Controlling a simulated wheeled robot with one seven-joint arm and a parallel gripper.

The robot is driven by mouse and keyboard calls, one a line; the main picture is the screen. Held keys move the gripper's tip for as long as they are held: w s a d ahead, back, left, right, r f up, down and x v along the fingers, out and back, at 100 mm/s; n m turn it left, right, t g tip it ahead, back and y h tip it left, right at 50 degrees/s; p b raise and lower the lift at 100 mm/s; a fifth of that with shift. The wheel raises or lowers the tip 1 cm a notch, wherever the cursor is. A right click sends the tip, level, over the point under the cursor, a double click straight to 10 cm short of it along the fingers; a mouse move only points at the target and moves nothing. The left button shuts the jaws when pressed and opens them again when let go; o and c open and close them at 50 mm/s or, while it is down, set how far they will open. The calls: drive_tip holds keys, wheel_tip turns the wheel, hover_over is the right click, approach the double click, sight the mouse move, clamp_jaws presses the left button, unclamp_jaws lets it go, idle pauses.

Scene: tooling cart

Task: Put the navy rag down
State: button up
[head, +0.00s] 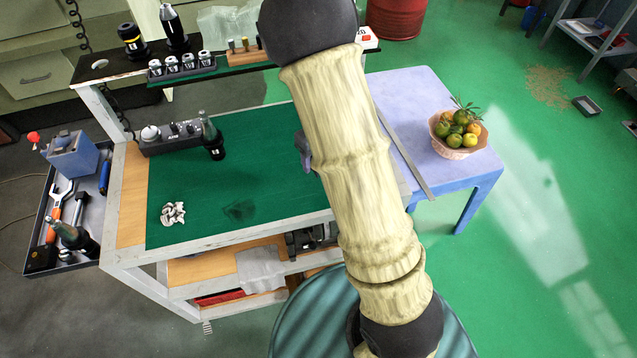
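I cannot make out a navy rag for certain. A small grey-blue shape (304,150) shows at the left edge of my arm, over the green mat (270,185) on the cart's top. Most of it is behind the arm, so I cannot tell whether it is cloth or part of my gripper. My gripper itself is hidden behind my pale sleeved arm, which crosses the middle of the head view. Whether it holds anything does not show.
A crumpled whitish object (173,213) lies on the mat's left. A black control box (170,138) and tool holder (216,148) stand behind. A tool tray (90,215) hangs left. A lilac table (405,90) with a fruit bowl (457,149) stands right.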

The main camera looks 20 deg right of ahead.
drive_tip(key=shift+f, duration=3.15)
drive_tip(key=shift+f+p, duration=0.3)
drive_tip(key=shift+f, duration=1.6)
drive_tip(key=shift+f, duration=0.1)
drive_tip(key=o, duration=1)
wheel_tip(320, 180, up, 12)
drive_tip(key=shift+r, duration=0.15)
